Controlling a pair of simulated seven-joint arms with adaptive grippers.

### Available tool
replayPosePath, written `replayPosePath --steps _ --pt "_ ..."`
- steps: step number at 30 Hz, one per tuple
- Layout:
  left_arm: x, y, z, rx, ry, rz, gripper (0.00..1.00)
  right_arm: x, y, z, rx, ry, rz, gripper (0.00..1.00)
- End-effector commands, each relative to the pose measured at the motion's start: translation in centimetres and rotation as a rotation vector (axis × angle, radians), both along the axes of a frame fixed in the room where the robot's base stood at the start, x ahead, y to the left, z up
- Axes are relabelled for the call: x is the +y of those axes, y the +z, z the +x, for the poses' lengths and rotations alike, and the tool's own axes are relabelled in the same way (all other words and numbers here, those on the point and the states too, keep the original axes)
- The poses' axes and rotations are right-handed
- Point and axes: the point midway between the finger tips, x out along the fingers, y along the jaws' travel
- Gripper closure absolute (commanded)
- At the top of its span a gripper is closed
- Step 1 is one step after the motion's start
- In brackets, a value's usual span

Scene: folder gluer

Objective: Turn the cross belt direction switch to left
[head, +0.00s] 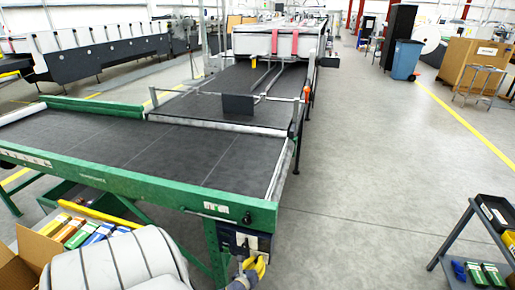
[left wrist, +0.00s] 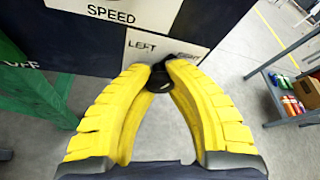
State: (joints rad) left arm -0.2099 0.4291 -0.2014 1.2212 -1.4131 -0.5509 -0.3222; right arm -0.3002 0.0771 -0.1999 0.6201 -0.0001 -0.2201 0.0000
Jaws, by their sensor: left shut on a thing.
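The cross belt direction switch is a small black knob (left wrist: 159,80) on the dark control panel (left wrist: 82,38), seen in the left wrist view. A white label reading LEFT (left wrist: 142,46) is above it on the left. Which way the knob points cannot be told. In the head view my left gripper (head: 254,267) is just below the panel box (head: 233,240), and the knob is hidden. My right gripper is not seen.
The green-framed cross belt (head: 190,155) stands above the panel. A SPEED label (left wrist: 112,14) is higher on the panel. An open carton (head: 40,247) with coloured boxes is at lower left. A dark shelf cart (head: 455,235) is at right; the floor between is clear.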

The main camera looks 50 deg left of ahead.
Motion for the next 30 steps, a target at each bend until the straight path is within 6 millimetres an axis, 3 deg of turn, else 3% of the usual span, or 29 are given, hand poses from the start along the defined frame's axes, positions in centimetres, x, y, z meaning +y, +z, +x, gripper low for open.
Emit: replayPosePath --steps 30 --pt "0.77 0.39 0.37 -0.413 0.001 -0.583 1.00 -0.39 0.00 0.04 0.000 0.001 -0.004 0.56"
